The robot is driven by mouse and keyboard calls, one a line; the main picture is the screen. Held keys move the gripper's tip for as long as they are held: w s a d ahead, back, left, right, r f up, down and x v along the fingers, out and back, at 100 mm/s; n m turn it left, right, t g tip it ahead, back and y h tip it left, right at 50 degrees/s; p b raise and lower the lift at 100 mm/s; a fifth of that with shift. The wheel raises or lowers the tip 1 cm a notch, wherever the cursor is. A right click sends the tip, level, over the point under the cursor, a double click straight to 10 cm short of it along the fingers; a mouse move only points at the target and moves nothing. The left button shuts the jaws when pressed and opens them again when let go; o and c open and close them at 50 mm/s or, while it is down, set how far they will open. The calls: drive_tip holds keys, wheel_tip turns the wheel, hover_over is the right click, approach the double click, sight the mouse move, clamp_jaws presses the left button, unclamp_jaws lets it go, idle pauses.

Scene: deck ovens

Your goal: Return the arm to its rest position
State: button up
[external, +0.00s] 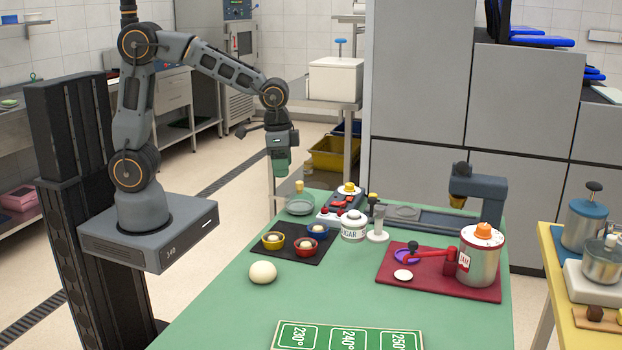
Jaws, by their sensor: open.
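My arm (138,110) stands on its base at the left. Its upper links bend over to the right, and the last part hangs down. My gripper (281,167) points downward above the far left end of the green table (215,310). It is open and apart from the things on the table; I see nothing in it. The fingers are small in this view.
Below and right of my gripper are a glass dish (300,206), a red-button panel (338,205), a dark mat (290,253) with small bowls, and a sugar jar (353,227). A dough ball (262,272) lies nearer. A red tray (440,283) sits right.

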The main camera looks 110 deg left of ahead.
drive_tip(key=s+d+r+m+t, duration=0.1)
drive_tip(key=s+d, duration=0.4)
drive_tip(key=d, duration=0.2)
drive_tip(key=s+d+r+m+t, duration=0.1)
drive_tip(key=s+d+r+m, duration=0.1)
drive_tip(key=s+d, duration=0.4)
drive_tip(key=shift+s+d+r+m+t, duration=0.2)
drive_tip(key=shift+d+r+m+t, duration=0.1)
drive_tip(key=shift+d+t, duration=0.1)
drive_tip(key=shift+a, duration=0.1)
drive_tip(key=shift+c, duration=0.4)
idle(1.5)
